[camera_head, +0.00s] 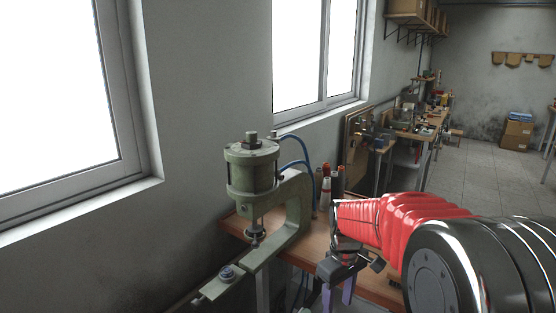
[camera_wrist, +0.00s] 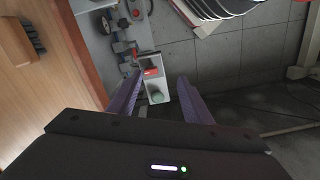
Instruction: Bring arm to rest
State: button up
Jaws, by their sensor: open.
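My gripper (camera_head: 338,294) hangs pointing down in the head view, in front of the wooden workbench (camera_head: 318,244). My arm, in a red sleeve, reaches in from the right. In the wrist view the two purple fingers of my gripper (camera_wrist: 160,76) stand apart with nothing held between them. The workbench (camera_wrist: 80,45) fills the left of the wrist view.
A green pneumatic press (camera_head: 254,165) stands on the bench left of my gripper. Several bottles (camera_head: 337,181) stand behind my gripper. A brush-like brown object (camera_wrist: 22,42) lies on the bench. Tiled floor (camera_head: 465,178) is open at the back right.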

jog(key=s+r+m+t, duration=0.3)
jog(key=s+r, duration=0.2)
jog(key=s, duration=0.6)
jog(key=s+r+m+t, duration=0.2)
jog(key=s+r, duration=0.4)
jog(key=s, duration=0.6)
jog(key=shift+d+r+m+t, duration=0.25)
jog(key=shift+m+t, duration=0.15)
jog(key=shift+m, duration=0.5)
